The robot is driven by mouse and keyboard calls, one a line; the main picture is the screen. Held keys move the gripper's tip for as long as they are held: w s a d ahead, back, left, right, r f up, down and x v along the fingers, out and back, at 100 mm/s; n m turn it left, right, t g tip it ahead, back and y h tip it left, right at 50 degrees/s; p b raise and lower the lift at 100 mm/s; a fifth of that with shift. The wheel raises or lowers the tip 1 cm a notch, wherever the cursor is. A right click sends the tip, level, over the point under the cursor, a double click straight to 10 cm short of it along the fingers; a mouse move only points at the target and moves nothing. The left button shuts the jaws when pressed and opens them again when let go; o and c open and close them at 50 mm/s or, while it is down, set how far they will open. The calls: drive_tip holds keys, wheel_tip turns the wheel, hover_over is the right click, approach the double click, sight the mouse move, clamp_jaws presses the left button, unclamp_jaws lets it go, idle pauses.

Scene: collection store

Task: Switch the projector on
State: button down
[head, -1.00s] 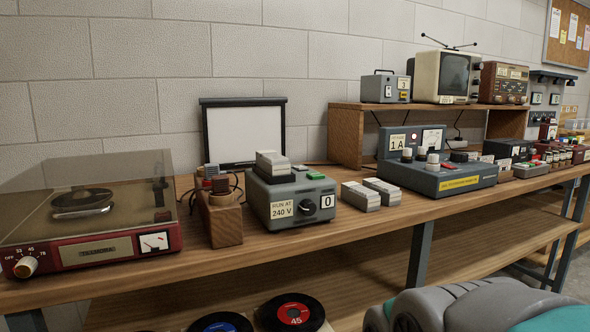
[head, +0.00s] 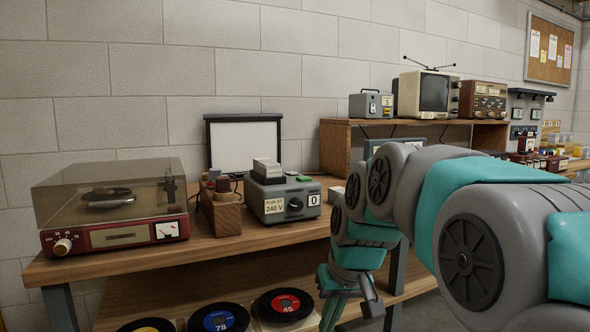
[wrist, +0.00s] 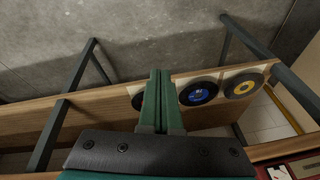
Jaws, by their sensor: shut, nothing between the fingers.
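The projector (head: 284,197) appears to be the grey box on the bench in the head view. It has pale slides on top, a "RUN AT 240 V" label, a dark knob, a plate reading 0 and a green button (head: 304,179). A small white screen (head: 244,143) stands behind it. My gripper (wrist: 161,75) is shut and empty in the wrist view, pointing down over a lower shelf. In the head view my arm shows at right, with its wrist low in front of the bench, below and right of the projector. The projector is not recognisable in the wrist view.
A record player (head: 112,206) with a clear lid stands at left on the bench. A wooden block (head: 221,215) is beside the projector. Records (head: 284,305) lie on the lower shelf. A raised shelf (head: 336,148) holds a television (head: 424,94). My arm hides the bench's right part.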

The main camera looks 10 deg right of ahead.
drive_tip(key=w+d+r+n+t+y+b, duration=0.1)
drive_tip(key=w+r+t, duration=0.9)
drive_tip(key=w+r, duration=1.7)
drive_tip(key=shift+w+d+r+n+y+b, duration=0.35)
drive_tip(key=shift+w+n+y+b, duration=0.45)
drive_tip(key=shift+w, duration=1.2)
drive_tip(key=shift+a+r, duration=0.1)
